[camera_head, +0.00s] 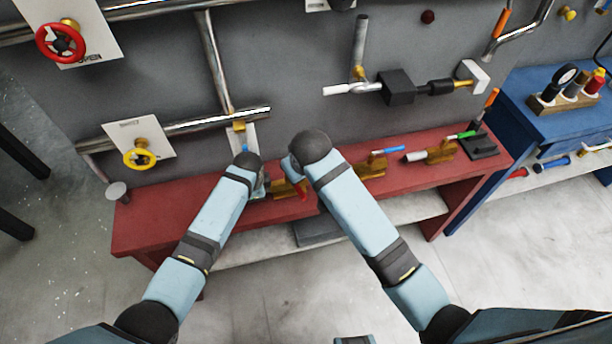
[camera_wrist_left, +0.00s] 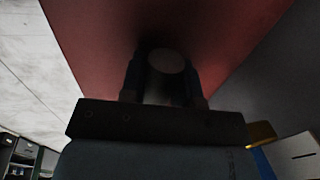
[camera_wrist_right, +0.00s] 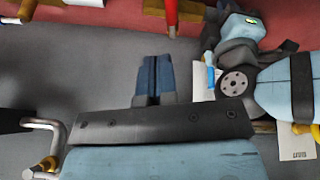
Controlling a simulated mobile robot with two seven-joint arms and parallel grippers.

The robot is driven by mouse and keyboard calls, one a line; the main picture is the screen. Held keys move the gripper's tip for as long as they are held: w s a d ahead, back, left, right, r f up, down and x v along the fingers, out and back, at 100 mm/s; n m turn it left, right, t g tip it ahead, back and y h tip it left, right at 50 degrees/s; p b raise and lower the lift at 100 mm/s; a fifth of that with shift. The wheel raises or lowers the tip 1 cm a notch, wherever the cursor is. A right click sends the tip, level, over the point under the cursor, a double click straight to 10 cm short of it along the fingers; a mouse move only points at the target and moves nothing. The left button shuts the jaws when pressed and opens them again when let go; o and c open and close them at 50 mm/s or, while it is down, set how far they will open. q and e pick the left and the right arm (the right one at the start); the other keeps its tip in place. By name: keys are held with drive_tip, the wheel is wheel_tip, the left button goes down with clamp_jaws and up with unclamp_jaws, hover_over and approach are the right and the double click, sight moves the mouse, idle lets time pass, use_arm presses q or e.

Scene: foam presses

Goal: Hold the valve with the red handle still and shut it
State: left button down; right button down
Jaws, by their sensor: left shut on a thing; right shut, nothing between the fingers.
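The valve with the red handle (camera_head: 301,192) lies on the red bench, its brass body (camera_head: 283,190) between my two forearms. In the right wrist view its red handle (camera_wrist_right: 171,17) stands out across the brass body (camera_wrist_right: 188,11). My left gripper (camera_wrist_left: 165,78) is shut around a round grey end (camera_wrist_left: 166,62) close over the bench; this appears to be the valve's end, though the picture is dark. In the right wrist view the left gripper sits beside the brass body. My right gripper (camera_wrist_right: 153,80) is shut and empty, apart from the red handle.
The red bench (camera_head: 150,222) also carries a blue-handled valve (camera_head: 372,166) and a green-handled valve (camera_head: 440,152) to the right. The grey wall panel holds a red wheel (camera_head: 60,42), a yellow wheel (camera_head: 139,158) and pipes (camera_head: 215,62). A blue bench (camera_head: 540,120) stands right.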

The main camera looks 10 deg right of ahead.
sight(296, 186)
use_arm(q)
drive_tip(key=shift+d, duration=0.1)
use_arm(e)
drive_tip(key=d+f+g+y, duration=0.25)
drive_tip(key=d+y, duration=0.45)
drive_tip(key=d, duration=0.5)
drive_tip(key=shift+n+t, duration=0.25)
drive_tip(key=shift+n, duration=0.05)
drive_tip(key=x, duration=1)
drive_tip(key=shift+w+a+f, duration=0.1)
drive_tip(key=shift+w, duration=0.2)
drive_tip(key=shift+s+a+r, duration=0.15)
drive_tip(key=shift+s+a, duration=0.1)
drive_tip(key=shift+a, duration=0.35)
drive_tip(key=shift+s+a+r, duration=0.15)
drive_tip(key=shift+s+a, duration=0.05)
drive_tip(key=shift+a, duration=0.4)
drive_tip(key=shift+s+a+r, duration=0.15)
drive_tip(key=shift+s+a, duration=0.1)
drive_tip(key=shift+a, duration=0.3)
